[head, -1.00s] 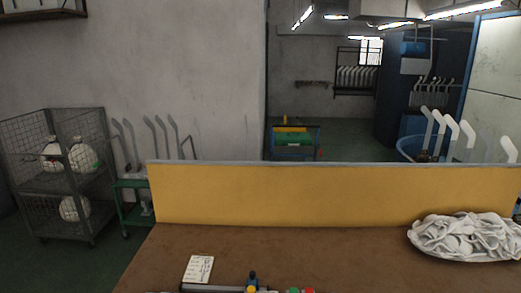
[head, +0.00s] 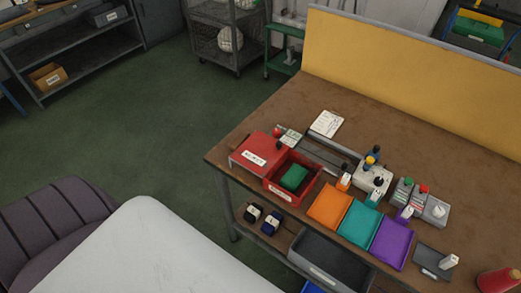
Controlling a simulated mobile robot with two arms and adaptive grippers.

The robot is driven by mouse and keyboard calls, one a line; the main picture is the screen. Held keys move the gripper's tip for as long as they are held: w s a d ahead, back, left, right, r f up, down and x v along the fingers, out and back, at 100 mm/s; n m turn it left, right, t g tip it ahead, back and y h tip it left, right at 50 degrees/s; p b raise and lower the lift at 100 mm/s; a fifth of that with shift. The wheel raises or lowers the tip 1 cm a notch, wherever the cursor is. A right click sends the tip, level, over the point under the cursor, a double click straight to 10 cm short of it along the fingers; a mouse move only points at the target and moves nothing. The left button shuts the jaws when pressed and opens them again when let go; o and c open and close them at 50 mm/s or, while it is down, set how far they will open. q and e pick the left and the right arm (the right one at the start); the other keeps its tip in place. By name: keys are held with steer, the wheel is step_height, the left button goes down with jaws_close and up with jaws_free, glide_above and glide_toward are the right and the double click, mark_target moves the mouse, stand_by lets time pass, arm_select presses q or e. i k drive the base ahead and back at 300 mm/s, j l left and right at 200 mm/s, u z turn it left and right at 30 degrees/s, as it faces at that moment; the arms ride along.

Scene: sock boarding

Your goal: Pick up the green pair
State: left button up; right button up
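A dark green folded bundle (head: 294,177), which looks like the green pair, lies inside an open red box (head: 270,186) on the brown worktable (head: 236,143). The box stands near the table's left front part, with a red lid or panel (head: 258,150) bearing a white label beside it. Neither of my grippers shows in the head view, so I cannot see whether they are open or shut.
Orange (head: 330,207), teal (head: 358,223) and purple (head: 390,243) trays lie right of the box. Small bottles and fixtures stand behind them. A black pair (head: 253,213) and a navy pair (head: 271,223) sit below the tabletop. A ribbed chair (head: 60,225) is at left; green floor is open beyond.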

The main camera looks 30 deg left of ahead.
mark_target(295, 175)
steer(key=u, duration=2.35)
steer(key=k+u, duration=0.25)
steer(key=u, duration=0.15)
steer(key=k+j+u, duration=0.1)
steer(key=u, duration=0.3)
steer(key=k+j+u, duration=0.2)
steer(key=u, duration=0.2)
steer(key=k+j+u, duration=0.25)
steer(key=u, duration=0.15)
steer(key=k+j, duration=0.3)
steer(key=j, duration=0.1)
